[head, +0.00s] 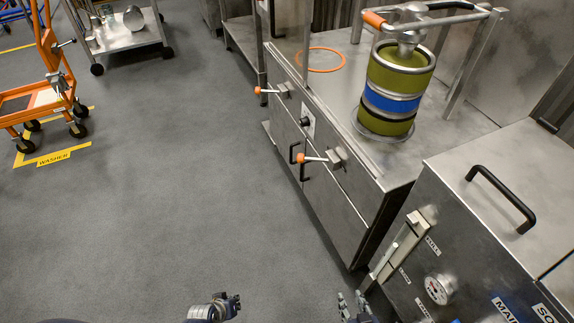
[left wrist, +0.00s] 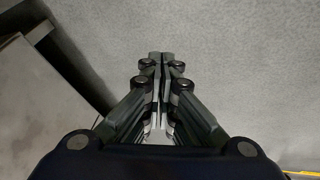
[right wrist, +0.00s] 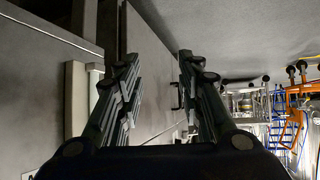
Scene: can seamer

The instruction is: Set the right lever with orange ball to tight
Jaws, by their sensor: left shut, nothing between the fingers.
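Two levers with orange balls stick out from the front of the steel seamer cabinet (head: 335,205). The nearer one, on the right when facing the cabinet, is the right lever (head: 318,159). Its orange ball points left in the head view, away from its grey mount. The farther lever (head: 271,91) also points left. My left gripper (head: 236,302) is low in the head view over the floor, shut and empty; its fingertips meet in the left wrist view (left wrist: 160,58). My right gripper (head: 352,299) is open and empty, below the right lever in the picture; its spread fingers show in the right wrist view (right wrist: 158,60).
A green and blue keg (head: 393,90) stands on the cabinet top under a clamp handle. A second steel machine with a gauge (head: 440,288) and a black handle (head: 500,198) is close at right. Grey floor lies open on the left, with an orange trolley (head: 45,75) beyond.

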